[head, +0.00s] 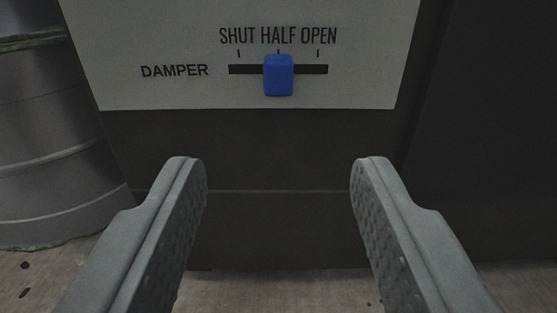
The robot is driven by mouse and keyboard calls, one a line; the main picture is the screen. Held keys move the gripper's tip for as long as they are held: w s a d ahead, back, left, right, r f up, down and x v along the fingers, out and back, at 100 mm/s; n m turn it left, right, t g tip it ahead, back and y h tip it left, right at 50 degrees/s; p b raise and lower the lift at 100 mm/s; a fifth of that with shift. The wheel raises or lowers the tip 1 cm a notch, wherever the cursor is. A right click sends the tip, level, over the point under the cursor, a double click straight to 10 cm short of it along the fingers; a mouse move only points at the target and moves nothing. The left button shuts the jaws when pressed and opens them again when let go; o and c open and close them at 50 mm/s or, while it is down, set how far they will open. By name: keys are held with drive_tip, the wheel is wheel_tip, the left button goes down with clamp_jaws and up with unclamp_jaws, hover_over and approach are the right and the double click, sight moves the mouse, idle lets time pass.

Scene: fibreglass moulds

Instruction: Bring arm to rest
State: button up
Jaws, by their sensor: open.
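My gripper (278,170) is open and empty, its two grey fingers wide apart in the lower half of the head view. Nothing is between the fingertips. Above and beyond them is a pale panel (170,95) marked DAMPER, with SHUT, HALF and OPEN over a black slot (310,70). A blue slider knob (278,76) sits at the middle of the slot, under HALF. The gripper appears apart from the knob and the panel. The rest of my arm is not in view.
The panel is on a dark upright body (270,145). A grey rounded, ribbed object (50,130) stands at the left. A dark surface (490,140) rises at the right. A speckled brownish floor (270,285) shows below.

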drive_tip(key=s+d+r, duration=0.1)
drive_tip(key=s+r, duration=0.3)
drive_tip(key=r, duration=1.1)
drive_tip(key=s+d+r, duration=0.2)
drive_tip(key=s+r, duration=0.1)
drive_tip(key=r, duration=1.2)
drive_tip(key=s+d+r, duration=0.1)
drive_tip(key=s+r, duration=0.3)
drive_tip(key=r, duration=1.1)
drive_tip(key=s+d+r, duration=0.2)
drive_tip(key=s+r, duration=1.2)
drive_tip(key=s, duration=0.4)
drive_tip(key=s+r, duration=0.2)
drive_tip(key=s, duration=0.8)
drive_tip(key=s+d+r, duration=0.1)
drive_tip(key=s+r, duration=0.2)
drive_tip(key=s, duration=0.7)
drive_tip(key=shift+d+g, duration=0.25)
drive_tip(key=shift+g, duration=0.05)
drive_tip(key=shift+w+r, duration=0.1)
